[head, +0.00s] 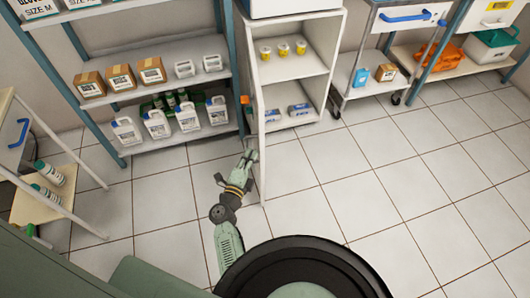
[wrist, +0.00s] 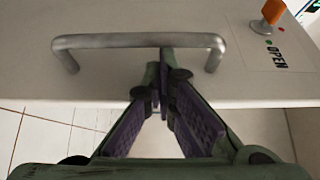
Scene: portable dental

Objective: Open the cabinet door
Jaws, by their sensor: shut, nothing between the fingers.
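The white cabinet (head: 297,72) stands at the top middle of the head view, with its shelves in plain sight. Its door (head: 258,165) stands open, swung out to the left and seen almost edge-on. In the wrist view the door's outer face (wrist: 120,84) carries a grey bar handle (wrist: 105,41), an orange knob (wrist: 273,12) and the word OPEN. My gripper (head: 251,155) is on the outer side of the door. It is shut and empty, and its fingertips (wrist: 180,50) overlap the right part of the handle in the wrist view. I cannot tell whether they touch it.
Yellow cups (head: 283,50) and blue-and-white packs (head: 289,112) sit inside the cabinet. A shelf rack (head: 150,90) with boxes and jugs stands close on the left. A cart (head: 365,92) stands to the right. The tiled floor (head: 400,190) in front is clear.

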